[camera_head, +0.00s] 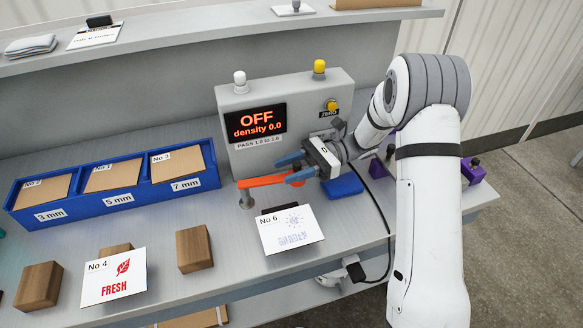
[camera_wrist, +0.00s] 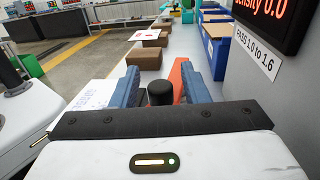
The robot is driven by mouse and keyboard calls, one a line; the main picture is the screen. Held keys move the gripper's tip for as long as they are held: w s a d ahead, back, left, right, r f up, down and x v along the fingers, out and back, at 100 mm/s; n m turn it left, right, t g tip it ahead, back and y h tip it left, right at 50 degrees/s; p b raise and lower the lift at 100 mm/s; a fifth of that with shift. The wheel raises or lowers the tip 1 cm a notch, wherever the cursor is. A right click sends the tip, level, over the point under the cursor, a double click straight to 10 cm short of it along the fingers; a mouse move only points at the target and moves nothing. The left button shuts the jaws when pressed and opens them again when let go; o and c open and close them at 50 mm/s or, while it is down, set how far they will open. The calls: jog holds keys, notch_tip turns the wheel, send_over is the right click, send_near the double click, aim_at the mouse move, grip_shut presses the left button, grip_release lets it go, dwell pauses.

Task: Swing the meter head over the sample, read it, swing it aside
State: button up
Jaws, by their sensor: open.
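The grey meter box (camera_head: 230,98) stands at the back and its display (camera_head: 256,122) reads OFF, density 0.0. The orange arm also shows behind the knob in the wrist view (camera_wrist: 177,80). The sample card No 6 (camera_head: 288,236) lies in front of the arm, tilted, on a dark support (camera_head: 280,209).
A blue tray (camera_head: 118,199) with three card slots stands at left. Wooden blocks (camera_head: 194,249) and card No 4 (camera_head: 112,278) are at the front. A blue pad (camera_head: 343,185) and purple blocks (camera_head: 471,172) are at right. A black cable runs near my arm.

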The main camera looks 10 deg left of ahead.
jog(key=shift+r, duration=0.15)
notch_tip(320, 180, up, 10)
dwell(0.3)
jog(key=shift+c, duration=0.4)
